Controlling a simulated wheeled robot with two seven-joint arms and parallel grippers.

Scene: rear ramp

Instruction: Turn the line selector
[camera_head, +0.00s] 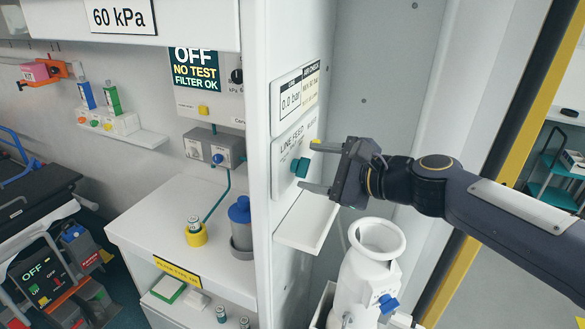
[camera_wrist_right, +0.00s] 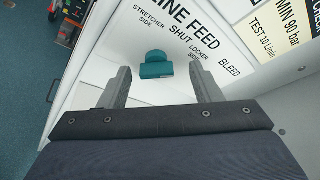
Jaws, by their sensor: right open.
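The line selector is a teal knob (camera_head: 300,167) on the white LINE FEED panel (camera_head: 283,165), on the side wall of the cabinet. In the right wrist view the knob (camera_wrist_right: 156,65) sits below the printed words STRETCHER SIDE, SHUT, LOCKER SIDE and BLEED. I cannot tell which word it points to. My right gripper (camera_head: 308,166) is open and empty, facing the panel. In the right wrist view its fingers (camera_wrist_right: 162,82) lie left and right of the knob, with gaps on both sides. My left gripper is not in view.
A gauge panel reading 0.0 bar (camera_head: 292,97) is above the selector. A white shelf (camera_head: 307,222) juts out below it. A white flanged vessel (camera_head: 372,262) stands under my right gripper. A worktop (camera_head: 150,228) holds a blue-capped cylinder (camera_head: 240,222) at left.

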